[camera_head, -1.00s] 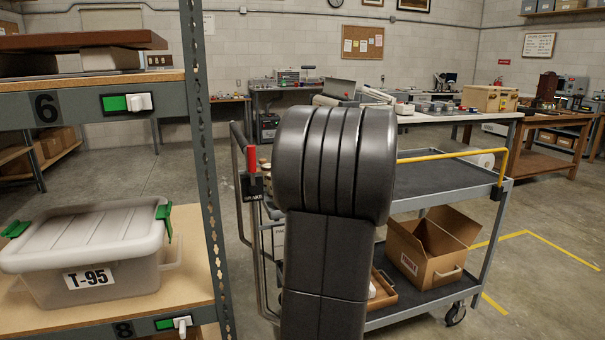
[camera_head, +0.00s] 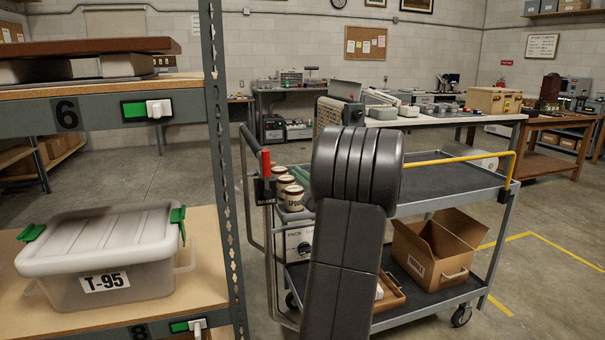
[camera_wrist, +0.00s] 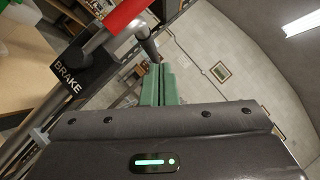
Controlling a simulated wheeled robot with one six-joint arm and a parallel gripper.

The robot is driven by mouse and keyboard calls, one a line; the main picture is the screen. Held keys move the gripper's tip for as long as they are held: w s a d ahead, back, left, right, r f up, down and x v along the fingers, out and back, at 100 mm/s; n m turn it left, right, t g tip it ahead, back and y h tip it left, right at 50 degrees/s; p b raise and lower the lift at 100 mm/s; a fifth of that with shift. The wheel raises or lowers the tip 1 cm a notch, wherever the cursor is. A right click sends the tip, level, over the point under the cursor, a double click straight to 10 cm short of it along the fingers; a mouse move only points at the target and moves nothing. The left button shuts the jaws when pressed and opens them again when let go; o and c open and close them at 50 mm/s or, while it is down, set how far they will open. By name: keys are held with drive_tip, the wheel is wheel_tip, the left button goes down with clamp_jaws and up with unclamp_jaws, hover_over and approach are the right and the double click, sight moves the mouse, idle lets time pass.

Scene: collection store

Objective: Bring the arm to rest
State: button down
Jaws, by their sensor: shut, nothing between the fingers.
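My arm shows as dark rounded links in the middle of the head view, in front of the cart, and hides part of it. The cart's brake lever with a red grip (camera_wrist: 110,25) and a black BRAKE label is close by at the upper left of the wrist view. The same red grip (camera_head: 266,163) stands at the cart's left end in the head view.
The grey cart (camera_head: 440,182) holds several cream tins (camera_head: 285,191) at its left end and an open cardboard box (camera_head: 436,248) below. A shelf rack (camera_head: 222,130) with a lidded T-95 bin (camera_head: 104,252) stands close on the left. Floor (camera_head: 545,285) at right is clear.

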drive_tip(key=s+d+f+m+t+h, duration=0.1)
drive_tip(key=s+d+f+m+t, duration=0.2)
drive_tip(key=d+f, duration=0.4)
wheel_tip(320, 180, down, 2)
drive_tip(key=shift+s+m, duration=0.6)
drive_tip(key=shift+m, duration=0.3)
